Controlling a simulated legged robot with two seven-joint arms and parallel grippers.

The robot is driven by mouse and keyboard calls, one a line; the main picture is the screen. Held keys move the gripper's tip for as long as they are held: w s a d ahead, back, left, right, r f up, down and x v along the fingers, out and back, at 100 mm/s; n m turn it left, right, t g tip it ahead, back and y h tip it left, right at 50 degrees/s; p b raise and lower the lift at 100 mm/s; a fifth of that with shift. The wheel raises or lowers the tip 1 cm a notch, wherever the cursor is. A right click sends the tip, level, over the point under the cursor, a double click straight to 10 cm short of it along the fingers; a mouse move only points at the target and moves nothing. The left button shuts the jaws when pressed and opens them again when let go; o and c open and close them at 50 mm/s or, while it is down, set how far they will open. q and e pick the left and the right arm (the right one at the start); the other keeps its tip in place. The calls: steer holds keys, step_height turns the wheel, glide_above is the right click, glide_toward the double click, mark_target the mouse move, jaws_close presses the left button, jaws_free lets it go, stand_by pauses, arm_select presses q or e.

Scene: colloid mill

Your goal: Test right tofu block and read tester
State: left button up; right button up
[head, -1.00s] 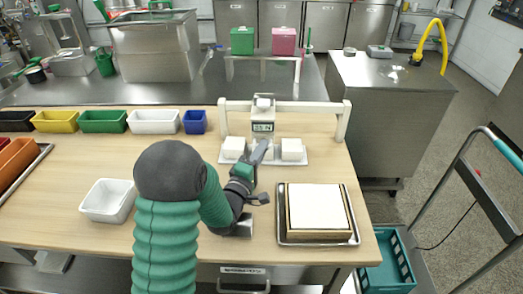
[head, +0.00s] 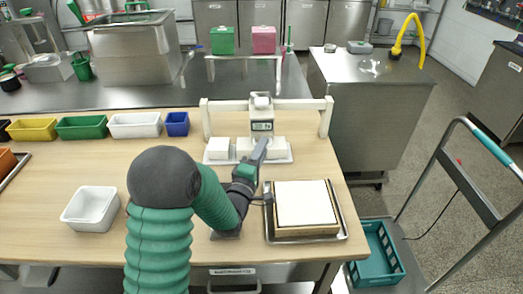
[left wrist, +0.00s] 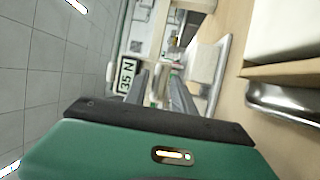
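The tester (head: 262,118), a white device with a small display, hangs from a white frame over a pale tray (head: 289,157). White tofu blocks stand on the tray: a left one (head: 218,147), one partly hidden in the middle (head: 243,146), and the right block (head: 279,146). My left gripper (head: 262,148) is below the tester, in front of the gap between the middle and right blocks; contact cannot be told. In the left wrist view its fingers (left wrist: 163,92) stand apart, and the tester's display (left wrist: 127,76), turned sideways, seems to read 35 N. The right gripper is out of view.
A large white slab (head: 304,203) in a wooden frame on a metal tray is right of my arm. An empty white bin (head: 91,208) is at the left. Coloured bins (head: 80,127) line the table's back. Bare tabletop lies between.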

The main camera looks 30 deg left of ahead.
arm_select(q)
steer(key=shift+r, duration=0.1)
steer(key=shift+s+d, duration=0.1)
steer(key=shift+s, duration=0.1)
steer(key=v, duration=0.7)
steer(key=shift+s, duration=0.1)
